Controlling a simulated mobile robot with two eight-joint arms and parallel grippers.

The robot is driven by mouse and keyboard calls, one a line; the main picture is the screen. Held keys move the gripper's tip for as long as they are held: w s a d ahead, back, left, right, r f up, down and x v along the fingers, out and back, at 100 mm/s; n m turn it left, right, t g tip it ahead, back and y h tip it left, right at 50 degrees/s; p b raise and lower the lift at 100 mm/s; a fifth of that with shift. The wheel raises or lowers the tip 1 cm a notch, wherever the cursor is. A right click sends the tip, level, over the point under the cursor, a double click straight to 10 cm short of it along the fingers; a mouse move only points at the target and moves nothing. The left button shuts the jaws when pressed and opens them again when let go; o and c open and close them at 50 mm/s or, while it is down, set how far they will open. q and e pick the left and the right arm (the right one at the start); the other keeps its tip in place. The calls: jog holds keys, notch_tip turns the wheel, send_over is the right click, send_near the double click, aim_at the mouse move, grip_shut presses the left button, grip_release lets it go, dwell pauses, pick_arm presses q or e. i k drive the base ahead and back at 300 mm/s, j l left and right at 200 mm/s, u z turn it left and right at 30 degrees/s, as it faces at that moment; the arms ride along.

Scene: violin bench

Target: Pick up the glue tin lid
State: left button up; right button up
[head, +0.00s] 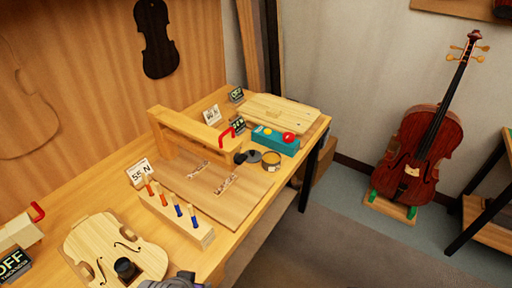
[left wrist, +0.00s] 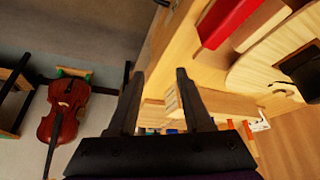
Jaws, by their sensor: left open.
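In the head view a small round tin (head: 271,160) with a dark side and tan top stands near the bench's right edge. Beside it on the left are small dark round pieces, one at the front left (head: 240,158) and one just behind the tin's left side (head: 253,156). One may be the glue tin lid; I cannot tell which. My left gripper (left wrist: 158,73) is open and empty in the left wrist view, its two black fingers apart above the bench edge, away from the tin. The lid cannot be made out in that view. My right gripper is not in view.
A teal box (head: 275,139) with a red button stands behind the tin. A wooden bridge-shaped frame (head: 187,127) spans a flat board (head: 220,195). A peg block (head: 178,219) and pale violin plate (head: 90,250) lie nearer. A red cello (head: 414,150) stands on the floor.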

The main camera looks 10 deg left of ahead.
aim_at(254, 156)
jog(key=i+l+u, duration=0.15)
jog(key=i+l, duration=0.3)
jog(key=i+l+u, duration=0.15)
jog(key=i+l, duration=0.3)
jog(key=l, duration=0.15)
jog(key=i+l+u, duration=0.15)
jog(key=i+l, duration=0.25)
jog(key=l, duration=0.15)
